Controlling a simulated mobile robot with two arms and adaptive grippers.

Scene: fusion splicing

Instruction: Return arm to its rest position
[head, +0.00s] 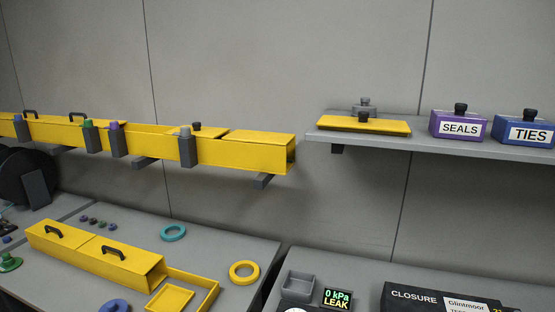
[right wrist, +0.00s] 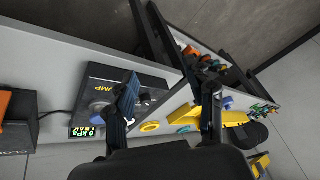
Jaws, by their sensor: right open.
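My right gripper (right wrist: 170,92) shows in the right wrist view with its two dark fingers spread wide apart. It is open, with nothing between the fingers. Below and beyond it are the grey bench and a dark box with a pump label (right wrist: 103,88). Neither gripper shows in the head view. My left gripper is not seen.
A yellow wall channel (head: 245,150) and a grey shelf (head: 450,147) with a purple SEALS box (head: 458,126) and a blue TIES box (head: 524,133) run above the benches. A yellow trough (head: 95,255), rings, a gauge display (head: 337,298) and a black CLOSURE box (head: 440,298) lie below.

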